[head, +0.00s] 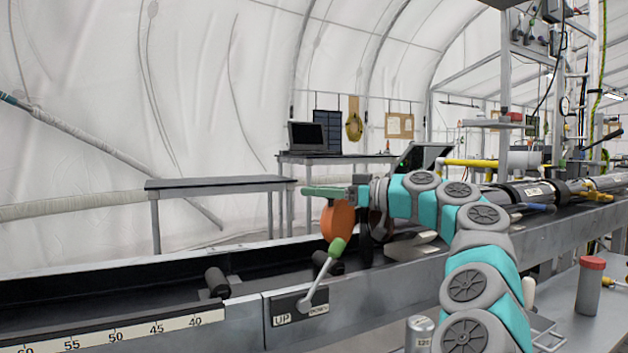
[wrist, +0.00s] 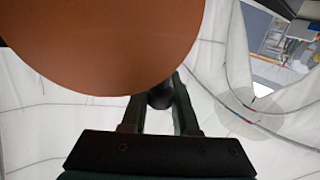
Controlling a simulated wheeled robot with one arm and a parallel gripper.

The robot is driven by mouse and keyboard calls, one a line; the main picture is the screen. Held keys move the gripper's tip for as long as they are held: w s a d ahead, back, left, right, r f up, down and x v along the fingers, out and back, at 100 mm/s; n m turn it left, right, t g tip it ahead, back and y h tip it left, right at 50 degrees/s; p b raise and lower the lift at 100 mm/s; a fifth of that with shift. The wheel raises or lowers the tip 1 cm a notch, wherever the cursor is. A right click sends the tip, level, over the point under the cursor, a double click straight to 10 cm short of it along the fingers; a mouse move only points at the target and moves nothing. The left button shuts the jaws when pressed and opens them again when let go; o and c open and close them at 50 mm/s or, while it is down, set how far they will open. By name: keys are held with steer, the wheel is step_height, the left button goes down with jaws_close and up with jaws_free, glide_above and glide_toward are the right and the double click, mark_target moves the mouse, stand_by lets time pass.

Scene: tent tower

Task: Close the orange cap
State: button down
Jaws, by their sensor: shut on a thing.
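The orange cap (head: 338,222) is a round disc standing on edge above the metal trough, just under my gripper's fingers in the head view. In the wrist view the orange cap (wrist: 100,45) fills the upper left, very close to the camera. My gripper (head: 308,191) reaches left with its green fingers level over the cap. In the wrist view my gripper (wrist: 160,92) is shut on a dark rounded knob (wrist: 160,97) at the cap's lower edge. Whether the knob is part of the cap is hidden. What the cap fits onto is hidden too.
The long metal trough (head: 240,312) has dark rollers inside. A lever with a green grip (head: 337,247) stands at its front, close below the cap. A red-lidded container (head: 590,285) stands at right. A bench with a laptop (head: 307,138) is behind.

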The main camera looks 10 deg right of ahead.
steer(key=shift+s, duration=0.1)
stand_by(0.3)
steer(key=c, duration=0.7)
jaws_free()
steer(key=shift+d, duration=0.15)
steer(key=shift+v, duration=3.85)
